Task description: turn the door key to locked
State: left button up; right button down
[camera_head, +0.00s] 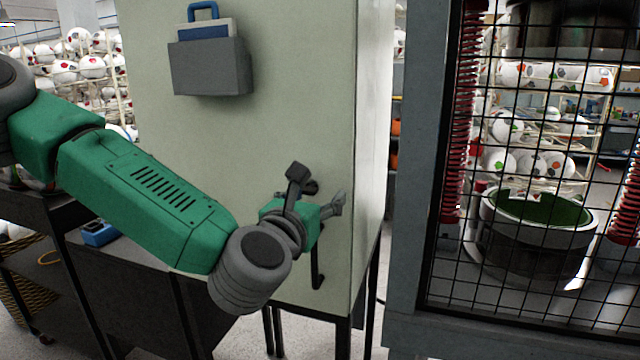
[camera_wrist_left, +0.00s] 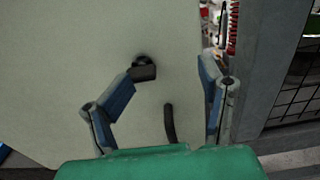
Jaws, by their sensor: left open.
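The door key (camera_wrist_left: 145,69) is a small dark knob-like piece on the pale green cabinet door (camera_wrist_left: 60,60). In the head view the key (camera_head: 311,187) is partly hidden behind my left wrist parts. A dark curved door handle (camera_head: 317,268) sits below it; it also shows in the left wrist view (camera_wrist_left: 170,123). My left gripper (camera_head: 336,204) is in front of the door, close to the key. In the left wrist view its fingers (camera_wrist_left: 168,75) are spread wide, with the key between them, nearer the left finger. Nothing is held. My right gripper is not in view.
A grey holder (camera_head: 210,68) with a blue clipboard is on the upper door. The caged press (camera_head: 415,200) stands right of the cabinet across a narrow gap. A dark cart (camera_head: 130,290) is below my left arm. Ball racks (camera_head: 92,67) stand behind.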

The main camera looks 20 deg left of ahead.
aim_at(305, 194)
pick_arm(q)
jog(key=w+a, duration=0.3)
jog(key=shift+a+f, duration=0.3)
jog(key=shift+a, duration=0.05)
jog(key=shift+s+d, duration=0.1)
jog(key=shift+s+d+r, duration=0.15)
jog(key=shift+s+d, duration=0.05)
jog(key=shift+d, duration=0.3)
jog(key=shift+s+d+r, duration=0.15)
jog(key=shift+d, duration=0.3)
jog(key=c, duration=1.1)
jog(key=shift+w+a+f, duration=0.1)
jog(key=shift+w+a, duration=0.05)
jog(key=shift+a, duration=0.2)
grip_shut()
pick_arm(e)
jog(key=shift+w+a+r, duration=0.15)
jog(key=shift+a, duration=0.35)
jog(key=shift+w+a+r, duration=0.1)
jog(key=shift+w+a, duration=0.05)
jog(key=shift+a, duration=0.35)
